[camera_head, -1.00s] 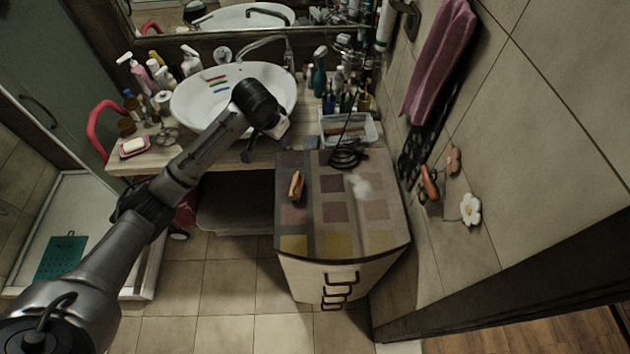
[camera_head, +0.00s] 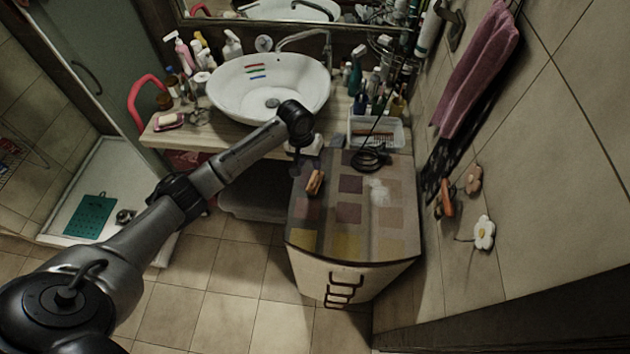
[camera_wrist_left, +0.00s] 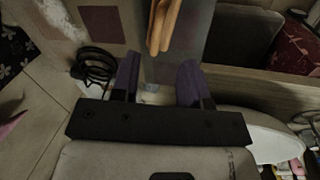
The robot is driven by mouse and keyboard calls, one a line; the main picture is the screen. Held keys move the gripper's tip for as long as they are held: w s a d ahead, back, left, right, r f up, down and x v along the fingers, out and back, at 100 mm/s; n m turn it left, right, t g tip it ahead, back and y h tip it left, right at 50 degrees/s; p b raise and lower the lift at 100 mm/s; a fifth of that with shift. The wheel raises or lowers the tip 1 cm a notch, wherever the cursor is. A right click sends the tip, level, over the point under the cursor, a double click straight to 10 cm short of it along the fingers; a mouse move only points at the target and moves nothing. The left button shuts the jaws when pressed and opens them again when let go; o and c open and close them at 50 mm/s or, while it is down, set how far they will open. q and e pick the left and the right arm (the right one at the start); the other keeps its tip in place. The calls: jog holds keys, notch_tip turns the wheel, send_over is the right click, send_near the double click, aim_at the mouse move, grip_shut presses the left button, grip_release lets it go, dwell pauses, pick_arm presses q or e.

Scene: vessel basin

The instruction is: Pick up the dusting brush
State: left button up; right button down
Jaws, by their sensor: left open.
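The dusting brush appears to be the small tan wooden piece (camera_head: 315,183) lying on the left part of the checkered cabinet top (camera_head: 348,213). In the left wrist view it shows as a tan wooden shape (camera_wrist_left: 164,24) at the top, beyond the fingertips; its bristles cannot be made out. My left gripper (camera_wrist_left: 158,78) is open and empty, its two dark fingers apart and pointing toward the brush without touching it. In the head view the left wrist is above the counter edge, just behind and left of the brush. My right gripper is not in view.
A coiled black cable (camera_head: 370,158) lies at the back of the cabinet top, before a clear plastic bin (camera_head: 392,136). The white basin (camera_head: 228,92) stands on the counter at left. The tiled wall (camera_head: 530,150) bounds the right. The cabinet top's front is clear.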

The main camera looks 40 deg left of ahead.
aim_at(314, 176)
pick_arm(q)
jog(key=shift+w+d+f+p, duration=0.1)
jog(key=shift+d+f+p, duration=0.2)
jog(key=shift+f, duration=0.85)
jog(key=shift+s+d+f+p, duration=0.15)
jog(key=shift+d+f, duration=0.2)
jog(key=shift+f, duration=0.85)
jog(key=shift+w+d+f+p, duration=0.2)
jog(key=shift+d+f, duration=0.15)
jog(key=shift+f, duration=0.8)
jog(key=shift+c, duration=0.2)
grip_shut()
